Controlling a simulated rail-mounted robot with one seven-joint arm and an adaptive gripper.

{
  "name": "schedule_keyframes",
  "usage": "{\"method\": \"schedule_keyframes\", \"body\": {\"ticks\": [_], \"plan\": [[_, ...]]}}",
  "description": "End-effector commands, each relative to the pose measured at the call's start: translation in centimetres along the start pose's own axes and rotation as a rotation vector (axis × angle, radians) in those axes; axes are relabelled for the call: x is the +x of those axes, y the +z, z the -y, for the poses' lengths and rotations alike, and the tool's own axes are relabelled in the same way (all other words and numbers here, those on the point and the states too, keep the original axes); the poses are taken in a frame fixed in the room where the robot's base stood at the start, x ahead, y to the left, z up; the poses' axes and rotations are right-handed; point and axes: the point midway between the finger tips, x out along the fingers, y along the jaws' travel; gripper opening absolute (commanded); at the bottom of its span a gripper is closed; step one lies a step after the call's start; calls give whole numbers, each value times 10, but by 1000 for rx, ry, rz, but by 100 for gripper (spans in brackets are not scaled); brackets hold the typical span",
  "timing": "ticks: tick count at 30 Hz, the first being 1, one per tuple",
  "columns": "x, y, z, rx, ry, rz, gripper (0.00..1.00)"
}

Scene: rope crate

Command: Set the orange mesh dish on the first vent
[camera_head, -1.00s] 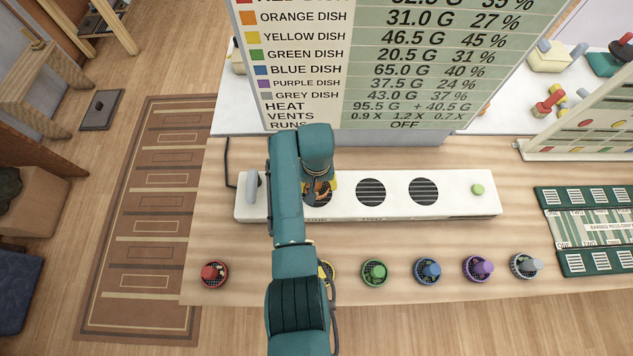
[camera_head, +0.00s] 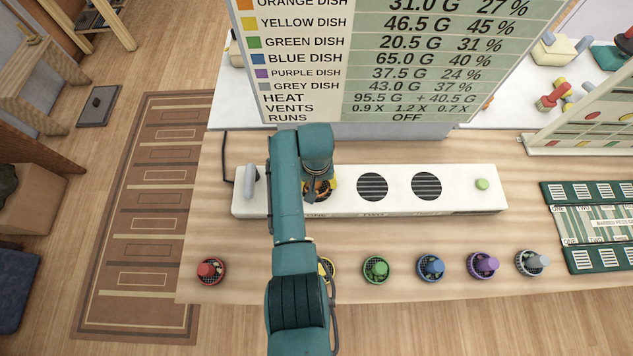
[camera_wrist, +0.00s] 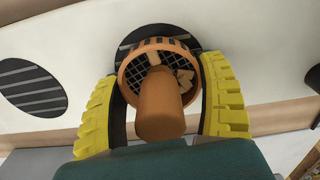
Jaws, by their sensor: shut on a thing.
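The orange mesh dish (camera_wrist: 158,104) has a basket rim, a dark mesh floor with tan pieces in it and an upright orange knob. My gripper (camera_wrist: 162,88) is shut on it, with yellow ribbed fingers on both sides. In the wrist view the dish is over the first vent (camera_wrist: 166,30), covering most of that dark disc; I cannot tell whether it touches. In the head view my gripper (camera_head: 319,189) and arm hide most of the dish and first vent, at the left of the white vent box (camera_head: 460,199).
The second vent (camera_head: 372,187) and third vent (camera_head: 426,186) are bare. A grey lever (camera_head: 250,181) stands at the box's left end. Red (camera_head: 211,271), green (camera_head: 376,269), blue, purple and grey dishes line the front; a yellow one (camera_head: 327,268) is partly hidden by my arm.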

Motion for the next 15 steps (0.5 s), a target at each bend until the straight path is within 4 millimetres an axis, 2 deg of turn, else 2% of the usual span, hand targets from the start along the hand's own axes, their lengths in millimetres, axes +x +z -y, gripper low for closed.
{"method": "schedule_keyframes", "body": {"ticks": [9,10,13,15], "plan": [[5,0,0,0,0,-1,34],[4,0,0,0,0,-1,78],[4,0,0,0,0,-1,97],[4,0,0,0,0,-1,100]]}}
